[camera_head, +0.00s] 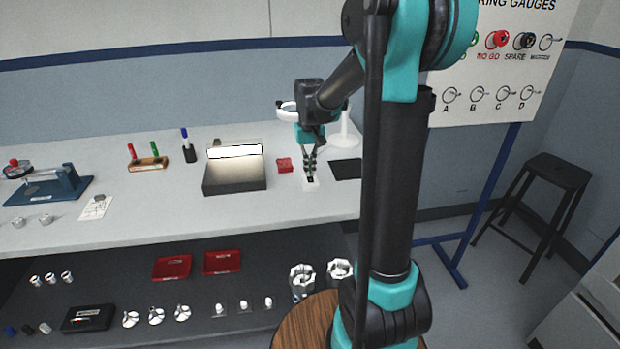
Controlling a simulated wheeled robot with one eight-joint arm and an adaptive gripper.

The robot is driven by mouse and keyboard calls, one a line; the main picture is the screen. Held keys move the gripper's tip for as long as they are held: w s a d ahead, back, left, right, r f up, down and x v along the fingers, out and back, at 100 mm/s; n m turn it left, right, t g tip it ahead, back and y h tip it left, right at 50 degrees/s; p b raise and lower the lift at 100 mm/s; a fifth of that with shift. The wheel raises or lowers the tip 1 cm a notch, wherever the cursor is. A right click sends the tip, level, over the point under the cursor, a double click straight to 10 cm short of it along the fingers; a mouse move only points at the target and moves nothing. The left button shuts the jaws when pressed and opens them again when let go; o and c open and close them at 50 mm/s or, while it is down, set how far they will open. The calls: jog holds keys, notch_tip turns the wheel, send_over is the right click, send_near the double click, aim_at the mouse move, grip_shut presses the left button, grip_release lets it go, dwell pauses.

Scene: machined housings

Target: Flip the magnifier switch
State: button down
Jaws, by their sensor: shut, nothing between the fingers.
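My gripper (310,168) points down over the workbench, with its fingers shut and empty. Its fingertips are at a small white plate with a dark part (310,181), which may be the switch; whether they touch it I cannot tell. The magnifier (287,110) appears as a white ring behind my arm, with a white stand (345,132) to its right. My wrist and forearm hide part of the magnifier. The switch's position is too small and too covered to tell.
A lit lamp box (235,172) and a small red block (285,165) lie left of my gripper. A dark mat (346,169) lies to its right. A lower shelf (215,275) holds red trays and metal parts. A stool (545,185) stands at right.

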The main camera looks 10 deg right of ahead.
jog(key=shift+f, duration=0.25)
jog(key=shift+r, duration=3.5)
